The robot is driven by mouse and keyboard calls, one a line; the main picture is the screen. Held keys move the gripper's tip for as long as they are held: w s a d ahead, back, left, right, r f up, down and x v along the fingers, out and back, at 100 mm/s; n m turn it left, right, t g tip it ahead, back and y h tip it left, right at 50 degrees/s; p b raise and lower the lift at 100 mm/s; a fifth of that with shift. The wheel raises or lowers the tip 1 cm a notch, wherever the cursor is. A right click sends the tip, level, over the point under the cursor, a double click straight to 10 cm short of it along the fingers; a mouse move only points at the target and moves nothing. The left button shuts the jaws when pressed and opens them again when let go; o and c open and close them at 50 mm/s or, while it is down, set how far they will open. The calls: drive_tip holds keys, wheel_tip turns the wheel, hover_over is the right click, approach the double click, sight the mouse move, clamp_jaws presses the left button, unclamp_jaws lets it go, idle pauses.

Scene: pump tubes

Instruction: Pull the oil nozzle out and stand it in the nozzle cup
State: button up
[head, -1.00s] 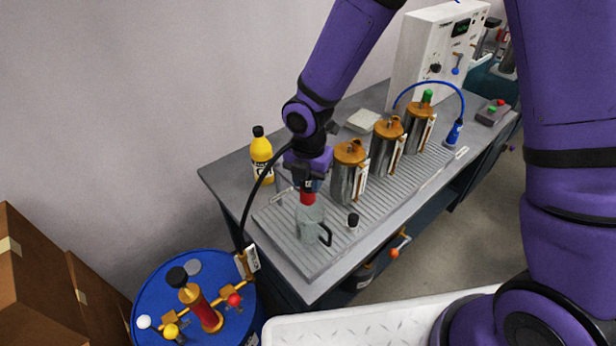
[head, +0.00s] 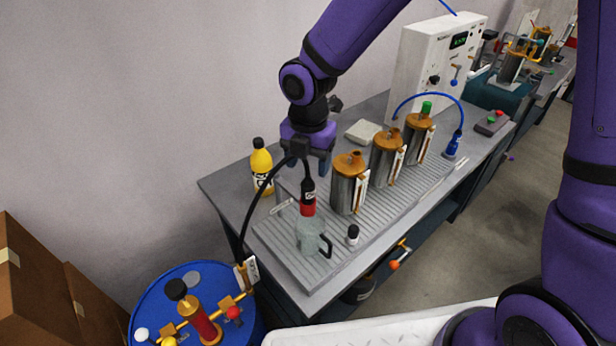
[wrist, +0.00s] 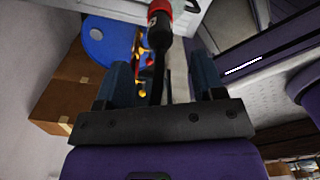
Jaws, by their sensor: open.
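The oil nozzle (head: 308,198), black above with a red collar, stands nearly upright with its lower end at the mouth of a clear cup (head: 309,238) with a black handle. Its tip is hard to see through the cup. A black hose (head: 248,208) runs from its top toward the blue drum. My gripper (head: 314,168) is open just above the nozzle, with no grip on it. In the wrist view the nozzle (wrist: 160,27) shows beyond the open fingers (wrist: 163,75), and the hose passes between them.
The cup stands on a ribbed tray (head: 283,241) on the bench. Several metal canisters (head: 349,192) stand to the right, a yellow bottle (head: 261,167) to the left, and a small white-and-black bottle (head: 353,235) beside the cup. The blue drum (head: 246,318) with its pump is in front.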

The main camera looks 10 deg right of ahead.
drive_tip(key=shift+r, duration=1)
